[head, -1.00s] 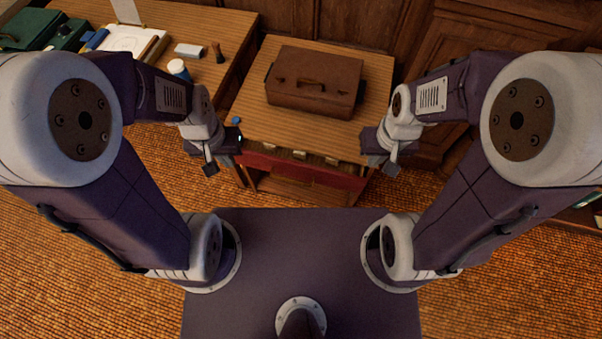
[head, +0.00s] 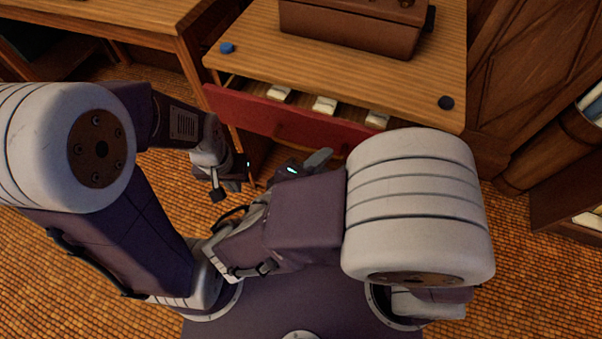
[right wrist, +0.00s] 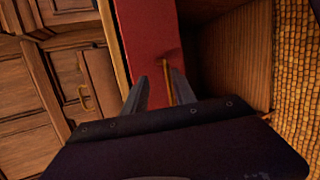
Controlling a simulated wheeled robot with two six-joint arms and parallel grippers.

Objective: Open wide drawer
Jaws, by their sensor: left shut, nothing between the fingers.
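The wide drawer (head: 290,125) has a red front and stands partly out under the wooden table top, with several white items (head: 324,104) visible inside. In the right wrist view the red drawer front (right wrist: 150,40) faces me, and the handle (right wrist: 168,82) lies between the two fingers of my open right gripper (right wrist: 158,80), closer to the right finger. In the head view my right gripper (head: 320,160) is just before the drawer front. My left gripper (head: 247,185) is shut and empty, left of it.
A brown case (head: 350,30) rests on the table top (head: 255,50). A blue object (head: 227,48) and a dark round one (head: 446,102) are near its front corners. Another desk (head: 140,20) is at the left. Carpet (head: 530,270) is open at the right.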

